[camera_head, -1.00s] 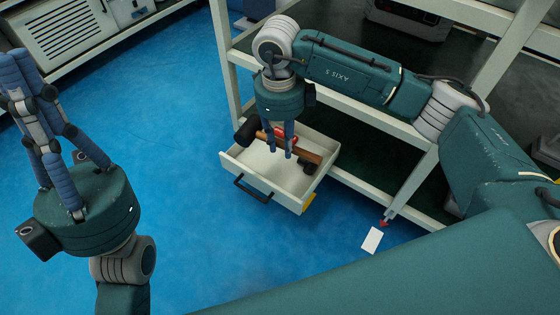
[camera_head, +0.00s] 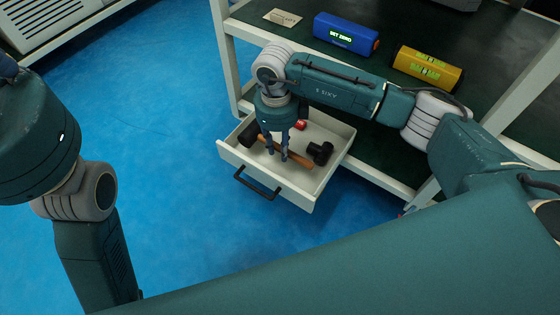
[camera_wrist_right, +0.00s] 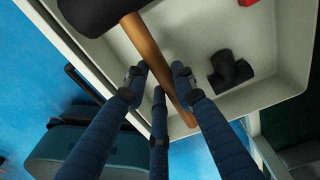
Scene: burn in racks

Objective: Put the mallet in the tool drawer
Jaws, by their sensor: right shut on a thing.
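The mallet (camera_head: 300,157) has a black head and a brown wooden handle. My right gripper (camera_head: 278,153) points down into the open cream tool drawer (camera_head: 291,192) and is shut on the handle. In the right wrist view my fingers (camera_wrist_right: 160,85) are around the handle (camera_wrist_right: 148,48), and the black head (camera_wrist_right: 95,12) is at the top edge. The mallet lies within the drawer's walls in the head view; whether it touches the floor I cannot tell. My left gripper (camera_head: 35,130) is at the left edge, its fingers mostly cut off.
A black object (camera_head: 320,152) lies in the drawer, right of the handle, and a red object (camera_head: 301,125) lies at the back. A blue box (camera_head: 346,32) and a yellow box (camera_head: 428,68) stand on the bench above. Blue floor is clear in front.

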